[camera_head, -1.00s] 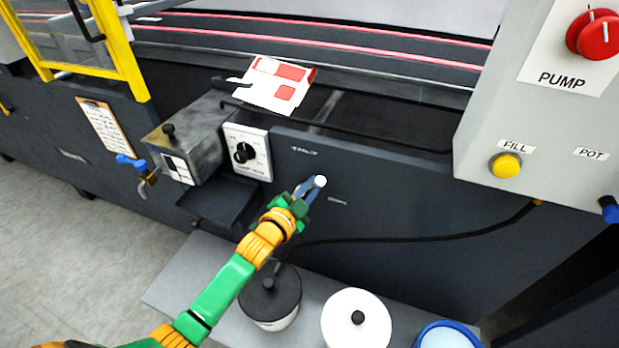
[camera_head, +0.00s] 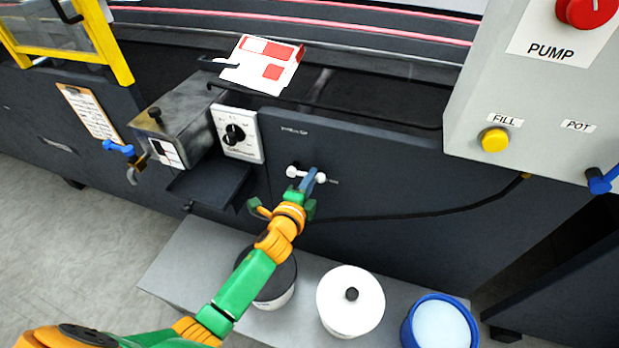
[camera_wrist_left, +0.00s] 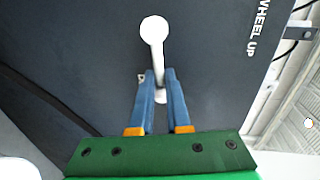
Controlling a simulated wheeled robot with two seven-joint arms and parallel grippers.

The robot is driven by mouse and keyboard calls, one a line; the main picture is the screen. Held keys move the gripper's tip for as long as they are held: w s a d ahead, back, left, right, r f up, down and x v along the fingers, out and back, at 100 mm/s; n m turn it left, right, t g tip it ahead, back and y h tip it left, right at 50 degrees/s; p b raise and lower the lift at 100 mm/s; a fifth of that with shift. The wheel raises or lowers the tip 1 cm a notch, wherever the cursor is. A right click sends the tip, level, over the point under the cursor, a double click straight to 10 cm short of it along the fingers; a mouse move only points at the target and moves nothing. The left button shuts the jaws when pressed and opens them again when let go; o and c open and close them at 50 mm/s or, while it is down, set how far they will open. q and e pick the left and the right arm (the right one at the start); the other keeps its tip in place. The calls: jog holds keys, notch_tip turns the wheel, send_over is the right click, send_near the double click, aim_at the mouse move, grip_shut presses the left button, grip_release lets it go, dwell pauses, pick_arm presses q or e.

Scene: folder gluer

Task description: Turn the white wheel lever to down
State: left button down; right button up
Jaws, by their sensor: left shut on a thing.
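The white wheel lever (camera_head: 292,171) is on the dark front panel of the machine, with two rounded white ends showing in the head view. My left gripper (camera_head: 309,181) is at the lever, its blue fingers on it near the right end. In the left wrist view the lever's round white knob (camera_wrist_left: 154,30) stands out beyond the fingertips. My left gripper (camera_wrist_left: 160,78) is shut on the lever's shaft there, and its fingers partly hide the shaft. A "WHEEL UP" label (camera_wrist_left: 265,27) is on the panel. My right gripper is not in view.
A dial plate (camera_head: 238,134) and a metal box (camera_head: 185,120) are left of the lever. A grey control box (camera_head: 520,105) juts out at right. Below are a white-lidded pot (camera_head: 350,305), a blue-rimmed bucket (camera_head: 440,326) and a black cable (camera_head: 400,216).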

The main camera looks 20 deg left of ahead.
pick_arm(q)
jog(key=shift+f+m, duration=0.15)
jog(key=shift+m, duration=0.15)
dwell(0.4)
jog(key=c, duration=0.9)
grip_release()
jog(key=shift+d, duration=0.1)
jog(key=s, duration=0.3)
jog(key=s+r+p, duration=0.1)
jog(key=s, duration=0.3)
jog(key=shift+r, duration=0.2)
